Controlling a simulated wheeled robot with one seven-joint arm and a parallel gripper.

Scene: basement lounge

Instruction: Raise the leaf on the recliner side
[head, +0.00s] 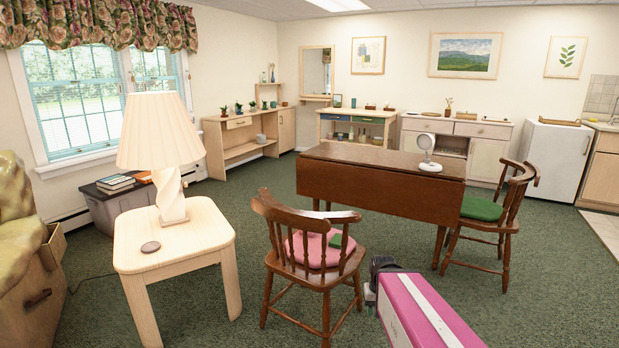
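A dark brown drop-leaf table (345,150) stands right of centre in the head view. Its leaf on the side facing me (370,190) hangs straight down from the narrow top. The far side of the table is hidden. A tan-green upholstered seat, apparently the recliner (15,235), is cut off by the left edge. My gripper (376,268) appears only as a dark shape at the end of my pink and white arm, low in front of the table and right of the near chair. Its fingers are not clear, and I cannot tell whether it is open.
A wooden chair (290,217) with a pink cushion and green item stands before the leaf. Another chair (515,190) with a green cushion stands at the right end. A white round-headed object (429,155) stands on the tabletop. A lamp table (205,238) is left; carpet lies between.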

